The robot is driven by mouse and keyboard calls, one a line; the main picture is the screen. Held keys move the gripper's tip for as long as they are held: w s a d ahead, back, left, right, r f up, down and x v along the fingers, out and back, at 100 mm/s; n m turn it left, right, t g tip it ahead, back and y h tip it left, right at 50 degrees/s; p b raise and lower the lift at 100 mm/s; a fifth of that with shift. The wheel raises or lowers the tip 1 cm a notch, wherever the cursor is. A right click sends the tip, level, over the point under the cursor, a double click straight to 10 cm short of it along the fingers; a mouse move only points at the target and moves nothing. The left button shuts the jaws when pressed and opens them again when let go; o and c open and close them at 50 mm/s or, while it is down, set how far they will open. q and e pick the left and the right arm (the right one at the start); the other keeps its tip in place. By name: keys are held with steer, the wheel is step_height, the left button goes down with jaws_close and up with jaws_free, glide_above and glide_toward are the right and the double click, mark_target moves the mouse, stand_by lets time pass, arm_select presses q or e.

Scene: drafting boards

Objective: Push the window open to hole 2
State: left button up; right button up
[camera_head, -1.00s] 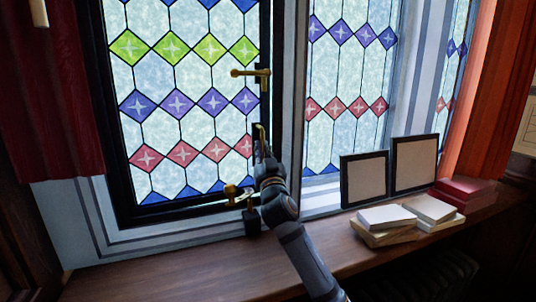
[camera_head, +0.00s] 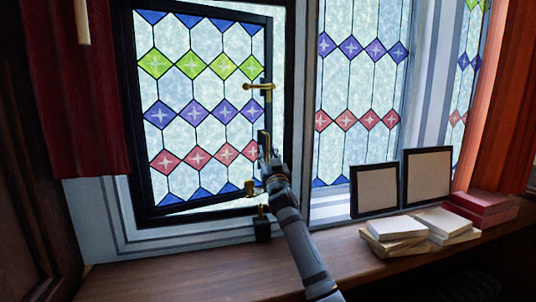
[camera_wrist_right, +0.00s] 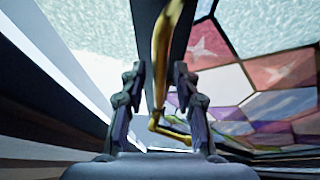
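The window (camera_head: 139,110) is a black-framed sash of coloured leaded glass, standing slightly ajar, with a bright gap along its right edge. A brass handle (camera_head: 258,87) is high on its right stile, and a second brass handle is lower down, beside my gripper. A brass stay (camera_head: 252,188) is at the bottom right corner; its holes are too small to make out. My right gripper (camera_head: 266,160) is at the right stile. In the right wrist view its fingers (camera_wrist_right: 158,100) are apart, with the brass handle (camera_wrist_right: 160,60) between them. My left gripper is not in view.
The wooden sill (camera_head: 180,275) runs below. A small black block (camera_head: 263,228) stands under the stay. Two framed panels (camera_head: 375,190) and stacked books (camera_head: 395,227) are on the right. A red curtain (camera_head: 75,100) hangs at the left.

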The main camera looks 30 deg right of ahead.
steer(key=v, duration=1.2)
steer(key=shift+c, duration=0.3)
